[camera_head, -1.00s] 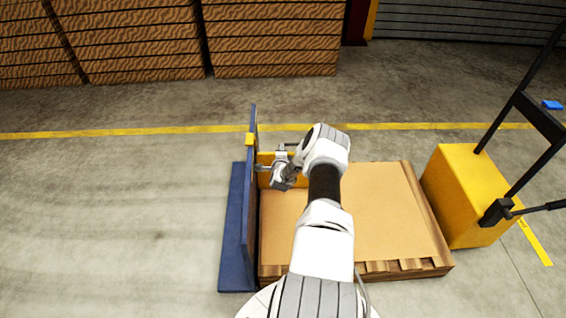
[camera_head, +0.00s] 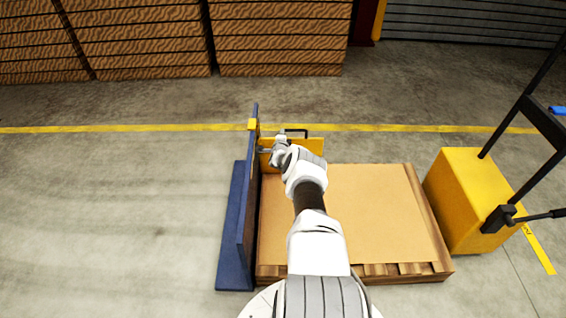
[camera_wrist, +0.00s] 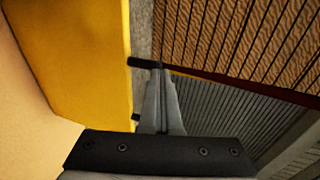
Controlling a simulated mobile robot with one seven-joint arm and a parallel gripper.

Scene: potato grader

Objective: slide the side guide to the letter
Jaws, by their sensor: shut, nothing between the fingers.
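The side guide is a yellow upright plate (camera_head: 312,151) with a black handle (camera_head: 296,131). It stands across the far part of the pallet, against a tall blue wall (camera_head: 247,200); a yellow piece (camera_head: 252,124) sits over that wall's top edge. In the wrist view, the yellow plate (camera_wrist: 85,60) fills the left, and the shut fingertips (camera_wrist: 157,72) are beside a dark bar (camera_wrist: 142,63). I see no readable letter.
The guide stands over a wooden pallet with a tan top (camera_head: 375,210). A yellow pallet truck (camera_head: 465,200) with black handles stands on the right. Stacked crates (camera_head: 280,40) line the back. The floor left of the blue wall is clear.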

